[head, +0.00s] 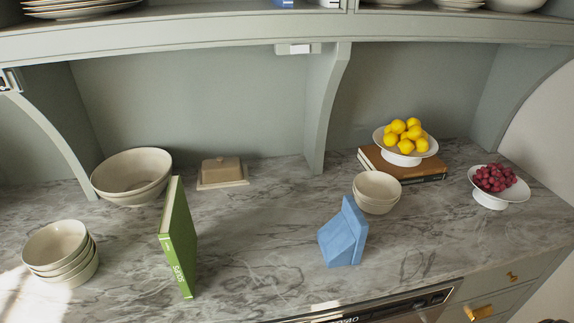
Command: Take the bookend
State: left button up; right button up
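A blue object (343,235), which looks like the bookend, stands on the grey marbled counter (260,245) right of the middle, near the front edge. It has an upright slab and a slanted body in front of it. A green book (178,238) stands upright to its left, well apart from it. Nothing touches the blue object that I can see. Neither of my grippers is in view.
Stacked bowls (60,252) and a large bowl (132,177) stand at left. A butter dish (221,172) sits at the back. Smaller bowls (376,192) stand close behind the blue object. Lemons on a stand (405,144) rest on books; a red fruit stand (498,185) is at right. Shelves overhang.

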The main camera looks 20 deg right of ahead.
aim_at(342, 242)
jog(key=z, duration=1.2)
